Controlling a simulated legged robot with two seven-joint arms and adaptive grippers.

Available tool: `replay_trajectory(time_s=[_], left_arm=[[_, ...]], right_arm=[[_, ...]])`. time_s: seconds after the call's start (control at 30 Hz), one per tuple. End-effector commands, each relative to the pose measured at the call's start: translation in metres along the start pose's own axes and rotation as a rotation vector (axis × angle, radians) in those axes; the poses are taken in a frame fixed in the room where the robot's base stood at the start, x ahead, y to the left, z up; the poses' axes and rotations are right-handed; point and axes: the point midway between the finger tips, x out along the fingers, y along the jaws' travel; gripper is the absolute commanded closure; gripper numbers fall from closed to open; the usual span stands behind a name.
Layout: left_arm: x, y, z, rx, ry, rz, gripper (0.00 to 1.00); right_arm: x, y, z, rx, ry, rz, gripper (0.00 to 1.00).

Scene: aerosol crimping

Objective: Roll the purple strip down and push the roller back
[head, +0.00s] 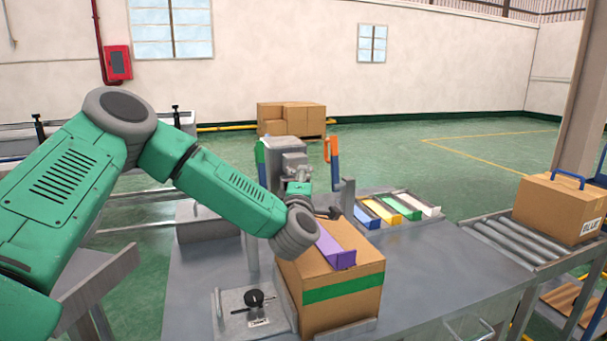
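The purple strip (337,249) lies along the top of a cardboard box (345,281), its near end at the box's front edge. Its far end is hidden by my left wrist. My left arm reaches in from the left, and its wrist is over the box's left side beside the strip. A small dark part just past the wrist may be my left gripper (331,212); its fingers are mostly hidden. I cannot tell whether it touches anything. I cannot make out the roller clearly; a grey machine (287,155) stands behind the wrist. My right gripper is not in view.
A tray (410,218) of blue, yellow, green and white strips lies right of the box. Orange (332,151) and green (261,158) upright handles flank the machine. A black knob (254,297) is front left. The grey table (440,265) is clear at right, before a roller conveyor (503,241).

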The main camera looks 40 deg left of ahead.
Motion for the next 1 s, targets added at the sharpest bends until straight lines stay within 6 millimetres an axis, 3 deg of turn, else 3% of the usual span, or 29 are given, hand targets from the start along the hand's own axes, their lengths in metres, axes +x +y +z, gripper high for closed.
replay_trajectory(time_s=[0.23,0.6,0.7,1.0], left_arm=[[0.03,0.002,0.002,0.001,-0.001,0.002,0.68],[0.036,0.0,0.0,-0.001,-0.001,0.0,0.68],[0.036,0.0,0.0,-0.001,-0.001,0.0,1.0],[0.035,-0.002,0.001,0.003,-0.002,-0.003,1.0]], right_arm=[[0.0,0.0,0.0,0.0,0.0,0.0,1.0],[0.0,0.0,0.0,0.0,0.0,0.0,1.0],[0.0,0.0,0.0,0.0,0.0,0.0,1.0],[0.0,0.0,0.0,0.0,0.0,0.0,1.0]])
